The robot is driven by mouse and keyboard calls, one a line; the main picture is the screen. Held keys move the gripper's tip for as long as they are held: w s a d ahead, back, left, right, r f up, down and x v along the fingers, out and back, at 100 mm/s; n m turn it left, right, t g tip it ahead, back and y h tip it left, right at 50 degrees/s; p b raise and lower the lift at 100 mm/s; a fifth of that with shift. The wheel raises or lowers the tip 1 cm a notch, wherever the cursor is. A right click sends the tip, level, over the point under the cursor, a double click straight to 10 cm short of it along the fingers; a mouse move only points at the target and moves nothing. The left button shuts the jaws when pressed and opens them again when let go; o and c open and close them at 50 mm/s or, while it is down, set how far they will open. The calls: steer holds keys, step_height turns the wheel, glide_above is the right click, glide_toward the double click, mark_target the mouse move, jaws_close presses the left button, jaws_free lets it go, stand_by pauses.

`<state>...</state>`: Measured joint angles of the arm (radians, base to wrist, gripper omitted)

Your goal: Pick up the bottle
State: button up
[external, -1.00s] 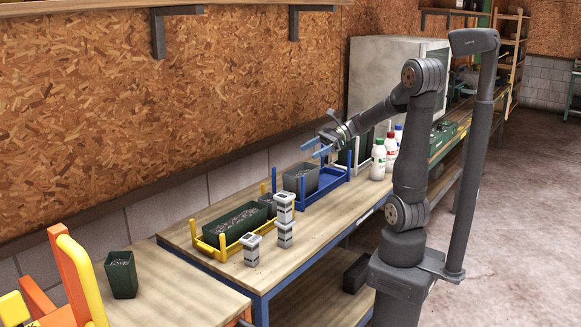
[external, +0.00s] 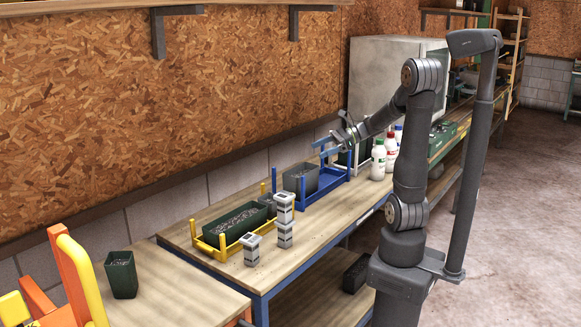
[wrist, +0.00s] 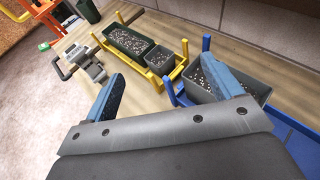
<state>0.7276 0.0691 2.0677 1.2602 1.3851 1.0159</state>
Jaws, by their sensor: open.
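White bottles stand in a cluster on the bench in the external view: one with a green cap (external: 378,161), one with a red cap (external: 390,152), and one with a blue cap mostly hidden behind them. My gripper (external: 327,154) is open above the blue rack, to the left of the bottles. The wrist view shows its two blue fingers spread apart with nothing held between them (wrist: 163,87). No bottle shows in the wrist view.
A grey pot (external: 300,180) of soil sits in the blue rack (external: 327,188). A yellow rack (external: 222,252) holds a long green planter (external: 236,221). Grey block-like items (external: 285,235) stand near the bench's front edge. A large pale cabinet (external: 385,72) stands behind the bottles.

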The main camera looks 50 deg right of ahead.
step_height(320, 180, up, 5)
steer(key=w+d+f+n+t+h, duration=0.1)
steer(key=w+d+f+n+h, duration=0.2)
steer(key=d+h, duration=0.5)
steer(key=w+d+f+n+t+h, duration=0.1)
steer(key=w+d+f+h, duration=0.35)
steer(key=d+h, duration=0.35)
steer(key=s+d+r+n+g+h, duration=0.4)
steer(key=s+d+r+g+h, duration=0.35)
steer(key=s+g+h, duration=0.4)
glide_toward(375, 157)
steer(key=shift+t+h, duration=0.25)
steer(key=shift+h, duration=0.2)
steer(key=d, duration=0.6)
steer(key=d+f, duration=0.1)
steer(key=d, duration=0.3)
steer(key=shift+s, duration=0.1)
steer(key=shift+s+d+r, duration=0.1)
steer(key=shift+d, duration=1.15)
steer(key=shift+s+d, duration=0.1)
steer(key=shift+d, duration=1.15)
